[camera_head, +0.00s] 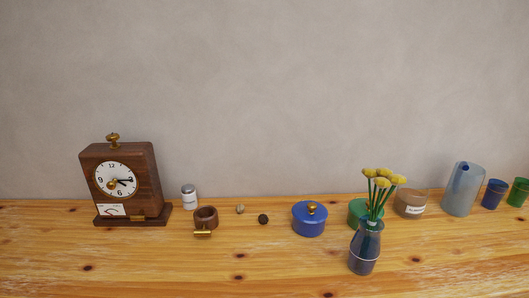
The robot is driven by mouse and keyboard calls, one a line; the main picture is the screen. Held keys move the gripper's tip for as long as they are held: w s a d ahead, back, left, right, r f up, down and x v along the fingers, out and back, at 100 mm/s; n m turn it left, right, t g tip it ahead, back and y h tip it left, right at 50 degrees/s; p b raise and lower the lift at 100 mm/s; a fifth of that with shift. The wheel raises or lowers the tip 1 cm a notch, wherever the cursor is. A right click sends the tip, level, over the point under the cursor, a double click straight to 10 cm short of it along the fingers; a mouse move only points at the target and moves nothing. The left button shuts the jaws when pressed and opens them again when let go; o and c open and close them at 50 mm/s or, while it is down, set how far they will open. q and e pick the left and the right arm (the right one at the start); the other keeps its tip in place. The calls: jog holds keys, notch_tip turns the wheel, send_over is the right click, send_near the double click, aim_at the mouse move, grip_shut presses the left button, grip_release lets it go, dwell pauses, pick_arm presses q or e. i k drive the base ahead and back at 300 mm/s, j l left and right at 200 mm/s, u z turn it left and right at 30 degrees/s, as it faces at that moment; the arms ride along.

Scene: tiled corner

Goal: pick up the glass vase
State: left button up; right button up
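A small dark see-through glass vase (364,252) stands upright near the front of the wooden table, right of centre. Yellow round flowers (383,177) on green stems rise out of it. A taller pale blue-grey translucent cylinder (462,190) stands further back at the right; it also looks like glass, and a darker blue shape shows at its top. Neither of my grippers is in view, and nothing touches the glass vase from my side.
A green round pot (356,213) stands just behind the vase, partly hidden by the stems. A blue lidded pot (309,220) is left of it. The front left is clear.

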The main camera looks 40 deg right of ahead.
aim_at(365, 246)
jog(key=z, duration=2)
jog(key=l, duration=0.25)
jog(key=i+u, duration=0.05)
